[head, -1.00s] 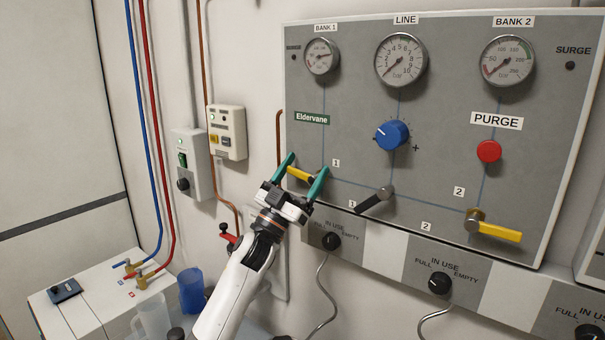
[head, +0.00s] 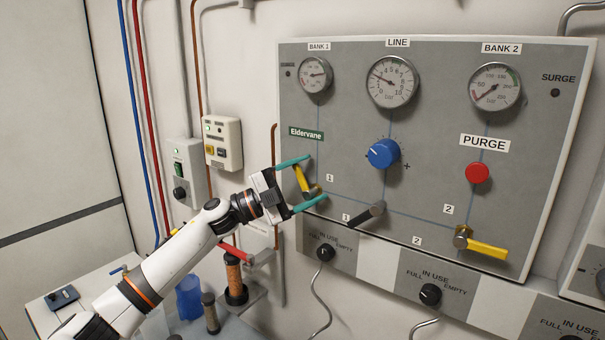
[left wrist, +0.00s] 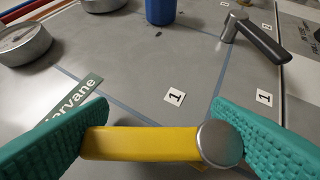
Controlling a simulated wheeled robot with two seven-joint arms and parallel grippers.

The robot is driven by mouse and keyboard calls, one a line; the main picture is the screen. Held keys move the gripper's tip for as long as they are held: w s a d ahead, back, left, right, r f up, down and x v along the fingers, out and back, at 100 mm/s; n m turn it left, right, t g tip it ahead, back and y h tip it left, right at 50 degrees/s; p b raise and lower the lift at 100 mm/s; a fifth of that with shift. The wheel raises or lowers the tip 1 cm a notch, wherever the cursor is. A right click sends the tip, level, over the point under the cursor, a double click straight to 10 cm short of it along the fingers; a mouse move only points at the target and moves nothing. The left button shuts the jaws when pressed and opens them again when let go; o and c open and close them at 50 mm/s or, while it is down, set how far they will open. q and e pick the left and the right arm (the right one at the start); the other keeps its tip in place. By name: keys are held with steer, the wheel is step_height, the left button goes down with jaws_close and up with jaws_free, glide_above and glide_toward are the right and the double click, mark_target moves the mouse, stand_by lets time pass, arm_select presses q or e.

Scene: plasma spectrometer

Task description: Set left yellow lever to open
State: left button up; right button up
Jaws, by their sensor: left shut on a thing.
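The left yellow lever (head: 302,180) is on the grey panel below the Eldervane label, at the left end of the line. It stands steeply, leaning up and to the left from its pivot. My left gripper (head: 316,178) has its teal fingers on either side of it, one near its upper end and one near its pivot. In the left wrist view the yellow lever (left wrist: 140,143) spans between both fingers (left wrist: 150,140), with its round metal hub against the right one. My right gripper is not in view.
A black lever (head: 367,215) and a blue knob (head: 383,153) are right of my gripper. Another yellow lever (head: 487,249) points right, below the red PURGE button (head: 477,173). A copper coil (head: 235,280) and a blue cup (head: 190,298) stand beneath my arm.

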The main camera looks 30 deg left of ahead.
arm_select(q)
steer(key=m+g+p, duration=0.1)
steer(key=m+p, duration=0.1)
steer(key=d+r+m+g+y+p, duration=0.1)
steer(key=shift+m+g+p, duration=0.3)
steer(key=shift+m+p, duration=0.05)
steer(key=shift+m, duration=0.05)
steer(key=shift+d+f+m+g+y+p, duration=0.25)
steer(key=shift+m+g+y+p, duration=0.15)
steer(key=shift+m+y+p, duration=0.3)
steer(key=o, duration=1.4)
steer(key=shift+f, duration=0.15)
steer(key=shift+c, duration=0.2)
